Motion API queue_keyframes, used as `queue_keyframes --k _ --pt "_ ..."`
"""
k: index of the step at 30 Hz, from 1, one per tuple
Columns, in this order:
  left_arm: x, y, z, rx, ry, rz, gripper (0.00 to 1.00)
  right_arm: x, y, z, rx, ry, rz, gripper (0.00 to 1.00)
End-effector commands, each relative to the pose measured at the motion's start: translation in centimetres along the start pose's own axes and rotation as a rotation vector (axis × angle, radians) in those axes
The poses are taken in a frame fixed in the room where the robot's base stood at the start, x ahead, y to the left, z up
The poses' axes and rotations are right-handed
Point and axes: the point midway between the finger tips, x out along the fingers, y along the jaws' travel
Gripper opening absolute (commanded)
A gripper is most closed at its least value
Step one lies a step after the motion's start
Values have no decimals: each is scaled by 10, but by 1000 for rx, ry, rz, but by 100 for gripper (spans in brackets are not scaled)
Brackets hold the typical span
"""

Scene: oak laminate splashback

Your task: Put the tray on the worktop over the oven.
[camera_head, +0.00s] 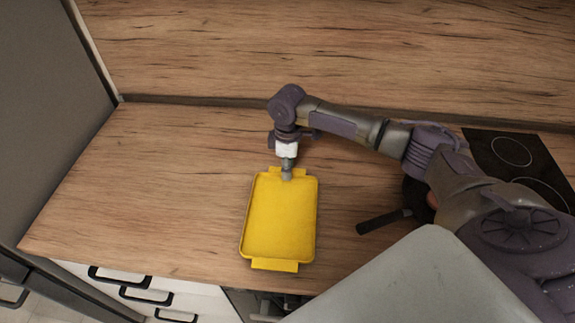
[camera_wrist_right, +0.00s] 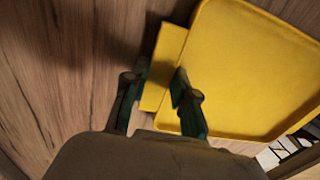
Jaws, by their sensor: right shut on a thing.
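The yellow tray (camera_head: 280,222) is over the wooden worktop (camera_head: 170,190), its long side running from the back towards the front edge. It has a tab handle at its far end and one at its near end. My right gripper (camera_head: 287,174) reaches down to the far handle and is shut on it. In the right wrist view, the fingers (camera_wrist_right: 160,95) are on either side of the handle of the tray (camera_wrist_right: 250,65). I cannot tell whether the tray touches the worktop. My left gripper does not show.
A black hob (camera_head: 520,160) is at the right. A pan with a dark handle (camera_head: 385,221) stands right of the tray, partly hidden by my arm. White drawers (camera_head: 150,290) are below the front edge. The worktop left of the tray is clear up to a grey tall panel (camera_head: 45,100).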

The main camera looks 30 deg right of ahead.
Motion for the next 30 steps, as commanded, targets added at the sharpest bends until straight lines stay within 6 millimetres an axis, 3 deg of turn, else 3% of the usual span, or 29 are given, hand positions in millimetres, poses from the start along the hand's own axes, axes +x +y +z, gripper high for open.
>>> queue_keyframes --k 4,5,9,20,23,30 --pt "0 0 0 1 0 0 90 1 0 0 0 0 1 0" --pt "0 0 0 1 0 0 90 1 0 0 0 -1 1 29" --pt "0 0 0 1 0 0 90 1 0 0 0 -1 1 52" --pt "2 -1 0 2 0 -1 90 -3 0 0 0 0 1 52" --pt "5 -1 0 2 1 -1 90 -13 1 0 -1 2 2 52" --pt "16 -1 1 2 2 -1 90 -62 1 -1 0 3 4 52"
